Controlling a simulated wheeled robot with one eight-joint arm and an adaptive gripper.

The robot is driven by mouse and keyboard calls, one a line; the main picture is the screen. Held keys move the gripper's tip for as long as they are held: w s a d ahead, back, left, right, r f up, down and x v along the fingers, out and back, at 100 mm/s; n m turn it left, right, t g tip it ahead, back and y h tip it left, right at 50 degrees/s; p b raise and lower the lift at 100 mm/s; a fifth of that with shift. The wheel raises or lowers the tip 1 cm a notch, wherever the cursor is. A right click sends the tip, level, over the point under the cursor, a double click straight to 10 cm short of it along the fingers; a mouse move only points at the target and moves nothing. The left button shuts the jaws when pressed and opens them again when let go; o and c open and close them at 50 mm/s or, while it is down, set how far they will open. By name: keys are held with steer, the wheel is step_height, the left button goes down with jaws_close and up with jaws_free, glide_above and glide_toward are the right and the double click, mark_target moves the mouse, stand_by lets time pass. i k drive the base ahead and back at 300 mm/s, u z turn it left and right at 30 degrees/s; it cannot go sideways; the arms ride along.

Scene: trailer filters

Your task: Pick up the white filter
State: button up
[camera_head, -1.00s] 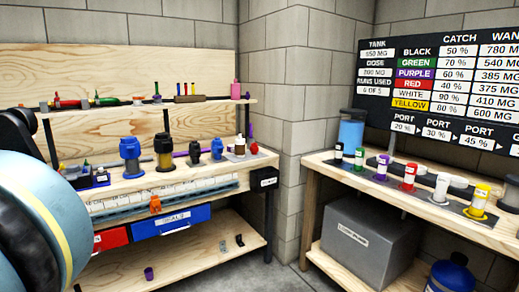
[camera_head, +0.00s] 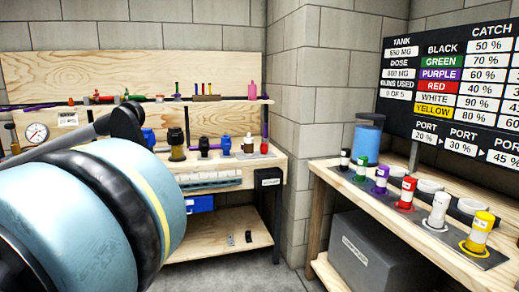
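The white filter (camera_head: 438,210) stands upright on the right-hand wooden bench (camera_head: 328,178), in a row of coloured filters. The red filter (camera_head: 407,191) is to its left and the yellow filter (camera_head: 478,231) to its right. Nothing covers the white filter. A large light-blue and black part of my arm fills the lower left of the view, well apart from the filters. My gripper's fingers cannot be made out.
The row also holds purple (camera_head: 381,179), green (camera_head: 361,169) and black (camera_head: 345,159) filters, with white round cups behind. A blue tank (camera_head: 367,142) stands at the bench's far end. A grey box (camera_head: 370,255) sits below. The left bench (camera_head: 225,172) holds tools and bottles.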

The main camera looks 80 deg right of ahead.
mark_target(248, 141)
steer(key=z, duration=2.3)
steer(key=i, duration=0.75)
steer(key=u, duration=0.1)
